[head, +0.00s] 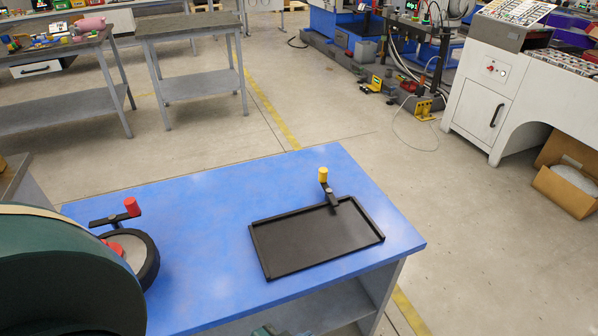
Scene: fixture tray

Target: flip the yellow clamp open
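The yellow clamp (323,175) is at the far edge of a black rectangular tray (263,266) on the blue table. Its yellow knob tops a short dark arm, which runs from the tray's far rim away from the tray floor in the picture. The tray looks empty. A red-knobbed clamp (132,206) with a dark arm stands at the table's left. What it is fixed to is mostly hidden behind a large dark green rounded body and a grey disc with a black rim.
The blue tabletop (215,215) is clear between the red clamp and the tray, and around the tray. Its right corner is close to the tray. Grey workbenches (190,25) stand behind at the left. A white cabinet (490,95) and a cardboard box (565,185) are at the right.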

